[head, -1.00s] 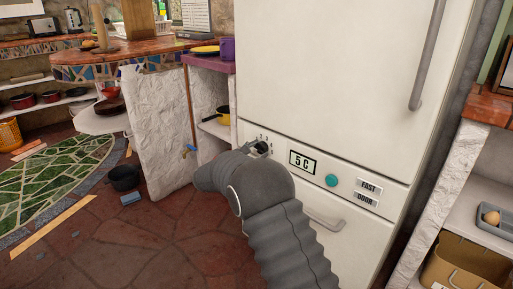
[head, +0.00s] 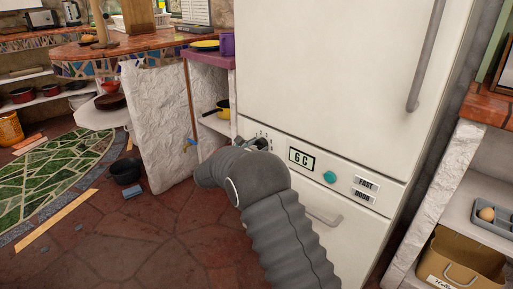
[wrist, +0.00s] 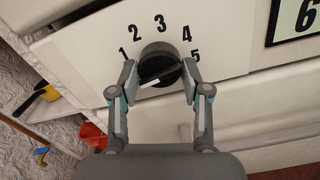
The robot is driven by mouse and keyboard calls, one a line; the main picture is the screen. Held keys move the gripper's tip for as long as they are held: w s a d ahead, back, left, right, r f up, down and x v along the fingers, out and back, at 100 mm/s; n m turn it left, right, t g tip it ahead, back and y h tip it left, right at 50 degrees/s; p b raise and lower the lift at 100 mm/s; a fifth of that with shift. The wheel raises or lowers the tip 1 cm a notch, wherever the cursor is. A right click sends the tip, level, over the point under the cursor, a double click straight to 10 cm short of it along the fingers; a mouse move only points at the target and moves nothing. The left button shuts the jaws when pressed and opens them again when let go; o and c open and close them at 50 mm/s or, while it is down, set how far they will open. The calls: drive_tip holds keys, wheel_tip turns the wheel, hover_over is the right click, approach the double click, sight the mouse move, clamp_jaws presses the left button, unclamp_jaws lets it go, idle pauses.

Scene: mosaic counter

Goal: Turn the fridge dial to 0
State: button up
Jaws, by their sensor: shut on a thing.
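The fridge dial (wrist: 158,64) is a round dark knob on the white fridge's (head: 322,60) control strip. Printed numbers 1 to 5 arc around its top in the wrist view; no 0 is visible there. A white mark (wrist: 149,83) shows at the knob's lower left, below the 1. My gripper (wrist: 160,76) is shut on the dial, one finger on each side. In the head view the dial (head: 261,144) is partly hidden by my gripper and arm. The display (head: 301,159) beside it reads 6 C.
A teal button (head: 329,177) and FAST and DOOR labels (head: 365,190) are right of the display. A lower handle (head: 324,217) sits beside my arm. A shelf with a yellow pan (head: 223,109) is left of the fridge. A dark pot (head: 126,171) stands on the floor.

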drive_tip(key=o, duration=1.1)
drive_tip(key=shift+o, duration=0.2)
drive_tip(key=v, duration=1.2)
drive_tip(key=shift+a, duration=0.1)
